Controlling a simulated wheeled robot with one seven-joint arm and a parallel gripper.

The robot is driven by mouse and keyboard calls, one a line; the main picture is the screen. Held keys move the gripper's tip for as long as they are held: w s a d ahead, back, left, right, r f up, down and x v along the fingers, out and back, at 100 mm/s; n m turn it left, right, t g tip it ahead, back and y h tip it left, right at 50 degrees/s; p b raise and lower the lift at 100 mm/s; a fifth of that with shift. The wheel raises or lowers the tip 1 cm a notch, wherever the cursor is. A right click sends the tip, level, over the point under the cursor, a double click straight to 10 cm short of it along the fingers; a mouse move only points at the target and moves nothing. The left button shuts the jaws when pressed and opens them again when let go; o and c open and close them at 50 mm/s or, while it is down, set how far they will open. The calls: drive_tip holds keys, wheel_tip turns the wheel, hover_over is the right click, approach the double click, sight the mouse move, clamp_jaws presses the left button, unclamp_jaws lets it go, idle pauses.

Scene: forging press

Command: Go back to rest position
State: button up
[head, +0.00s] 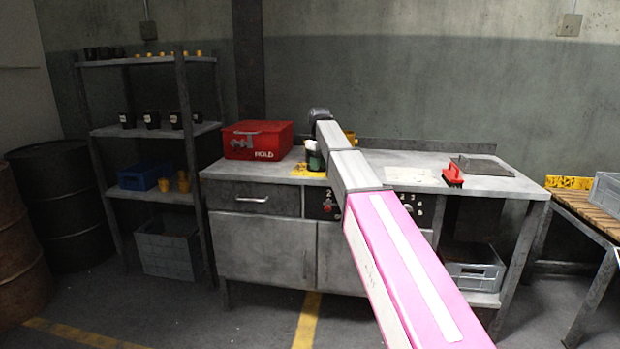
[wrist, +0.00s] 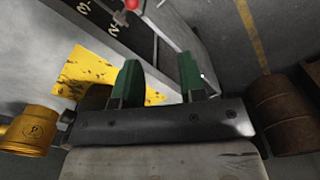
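My gripper (wrist: 158,82) shows in the wrist view with its two green fingers apart and nothing between them, so it is open. In the head view my arm reaches forward over the workbench (head: 262,248). My gripper (head: 315,157) is at its far end, small and partly hidden, above or beside a worn yellow patch (head: 303,171) on the bench top. The yellow patch (wrist: 85,72) also lies behind the fingers in the wrist view. A yellow cylinder (wrist: 32,128) with a round mark is left of the gripper. A dark object (wrist: 96,97) is partly hidden behind the left finger.
A red box (head: 258,140) stands on the bench left of my gripper. A red-handled brush (head: 453,175) and a dark plate (head: 482,166) lie to the right. A shelf rack (head: 150,130) stands left; a slatted table (head: 590,212) stands right. Barrels (head: 60,205) are far left.

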drive_tip(key=s+d+f+m, duration=0.3)
drive_tip(key=s+d+f, duration=0.2)
drive_tip(key=s+f, duration=0.5)
drive_tip(key=s+d+f+m, duration=0.3)
drive_tip(key=s+d+f, duration=0.2)
drive_tip(key=s+f, duration=0.6)
drive_tip(key=s+d+f+m, duration=0.3)
drive_tip(key=s+d+f, duration=0.2)
drive_tip(key=s+f, duration=0.6)
wheel_tip(320, 180, down, 7)
drive_tip(key=shift+d+r, duration=0.1)
drive_tip(key=shift+d, duration=0.2)
